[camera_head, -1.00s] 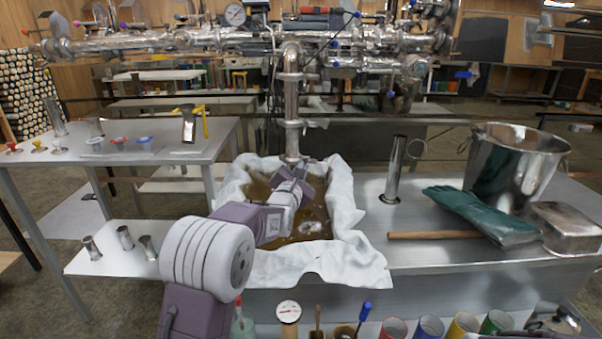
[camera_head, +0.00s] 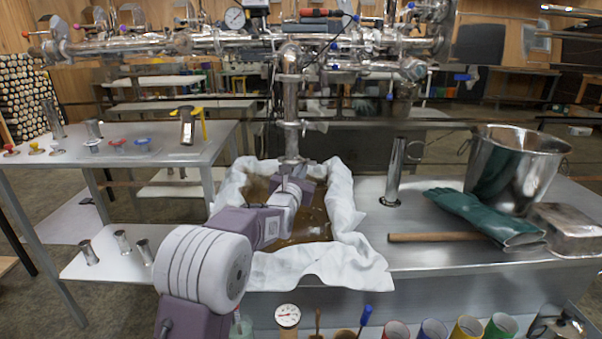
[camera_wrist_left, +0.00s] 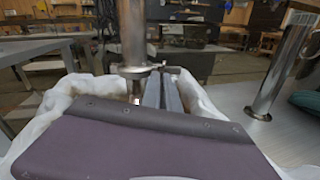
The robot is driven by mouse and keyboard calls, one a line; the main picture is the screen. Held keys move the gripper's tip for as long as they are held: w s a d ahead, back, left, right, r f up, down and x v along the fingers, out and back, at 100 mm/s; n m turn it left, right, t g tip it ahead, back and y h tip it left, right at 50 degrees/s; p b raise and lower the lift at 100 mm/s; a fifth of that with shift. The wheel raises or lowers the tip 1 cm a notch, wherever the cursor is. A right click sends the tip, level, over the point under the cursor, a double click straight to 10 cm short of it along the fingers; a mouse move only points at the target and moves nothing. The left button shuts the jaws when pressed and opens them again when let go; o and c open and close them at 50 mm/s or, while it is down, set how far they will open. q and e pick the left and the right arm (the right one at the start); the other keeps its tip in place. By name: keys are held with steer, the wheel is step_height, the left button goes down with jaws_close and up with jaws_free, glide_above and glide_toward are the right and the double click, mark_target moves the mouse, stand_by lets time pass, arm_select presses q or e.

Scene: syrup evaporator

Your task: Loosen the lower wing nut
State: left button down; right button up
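A vertical steel pipe (camera_head: 291,103) hangs down over the cloth-lined pan of brown syrup (camera_head: 318,222). A lower clamp joint (camera_head: 292,160) sits near the pipe's bottom end, with a small part sticking out to its right that looks like the lower wing nut (camera_wrist_left: 168,68); it is too small to make out clearly. My left gripper (camera_head: 298,182) is just below this joint, over the pan. In the left wrist view its two grey fingers (camera_wrist_left: 164,92) lie close together beside the pipe's lower end. Whether they touch the nut is unclear. My right gripper is out of view.
A second clamp (camera_head: 291,123) sits higher on the pipe, below a horizontal steel manifold (camera_head: 170,42). White cloth (camera_head: 342,200) drapes over the pan's rim. To the right are a steel tube (camera_head: 395,172), a wooden stick (camera_head: 435,237), green gloves (camera_head: 485,217) and a bucket (camera_head: 515,170).

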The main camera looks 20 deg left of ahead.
arm_select(q)
steer(key=c, duration=1.9)
jaws_free()
steer(key=s+p, duration=0.1)
steer(key=s, duration=0.8)
steer(key=shift+d+p, duration=0.15)
steer(key=shift+p, duration=0.25)
